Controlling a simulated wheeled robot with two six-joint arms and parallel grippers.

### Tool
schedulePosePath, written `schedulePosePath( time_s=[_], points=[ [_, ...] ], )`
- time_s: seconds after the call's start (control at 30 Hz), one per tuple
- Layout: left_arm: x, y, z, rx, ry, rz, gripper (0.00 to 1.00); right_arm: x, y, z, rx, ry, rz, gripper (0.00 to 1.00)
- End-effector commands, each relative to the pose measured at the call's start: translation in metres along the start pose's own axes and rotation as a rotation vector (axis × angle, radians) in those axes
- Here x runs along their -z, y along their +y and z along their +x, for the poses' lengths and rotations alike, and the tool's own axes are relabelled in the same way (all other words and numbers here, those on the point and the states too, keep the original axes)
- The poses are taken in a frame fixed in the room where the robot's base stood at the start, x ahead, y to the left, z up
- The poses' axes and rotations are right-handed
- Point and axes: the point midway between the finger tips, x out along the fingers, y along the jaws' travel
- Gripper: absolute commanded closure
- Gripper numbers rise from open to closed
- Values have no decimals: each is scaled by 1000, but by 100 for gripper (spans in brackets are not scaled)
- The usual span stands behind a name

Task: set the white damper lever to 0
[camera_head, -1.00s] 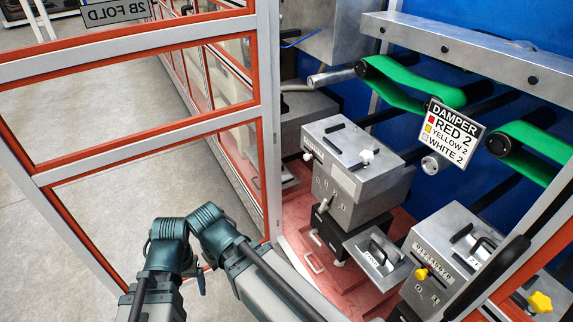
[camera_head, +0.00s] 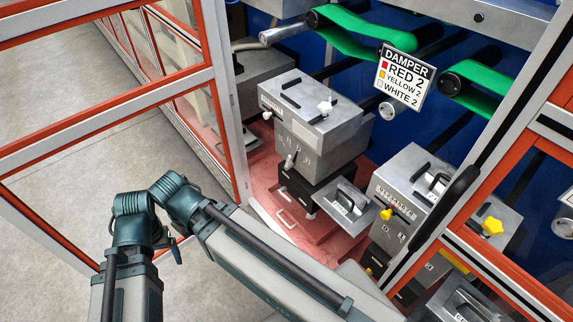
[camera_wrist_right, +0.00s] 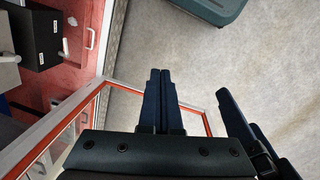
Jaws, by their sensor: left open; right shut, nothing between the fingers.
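The sign (camera_head: 404,77) reads DAMPER, RED 2, YELLOW 2, WHITE 2. My left gripper (camera_head: 177,256) shows only as a small dark tip below the bent arm, well left of the box. My right gripper (camera_wrist_right: 161,72) is shut and empty over the floor in the right wrist view.
A similar box with a yellow knob (camera_head: 386,214) stands to the right, partly behind an orange and grey frame post. A black-handled plate (camera_head: 347,205) sits between the boxes. An orange-framed fence (camera_head: 110,140) stands at left. Green belts run above. Grey floor is open at left.

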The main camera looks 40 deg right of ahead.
Motion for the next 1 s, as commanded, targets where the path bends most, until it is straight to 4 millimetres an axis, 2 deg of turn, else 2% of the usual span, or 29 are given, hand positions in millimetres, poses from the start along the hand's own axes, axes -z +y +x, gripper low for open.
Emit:
schedulePosePath(
  time_s=[0.33,0.43,0.53,0.6,0.63,0.8,1.0],
  points=[
    [0,0,0,0,0,0,15,0,0,0,0,0,0,100],
    [0,0,3,0,0,0,15,1,2,3,-7,0,-4,84],
    [1,2,21,0,0,0,15,8,13,20,-52,-1,-35,66],
    [2,4,41,1,0,1,15,16,30,40,-118,-7,-78,53],
    [3,5,52,1,0,1,15,20,40,49,-153,-12,-102,50],
    [6,10,110,3,0,2,15,41,100,94,-382,-78,-262,50],
    [10,16,174,5,1,3,15,59,167,127,-633,-230,-443,50]
  ],
)
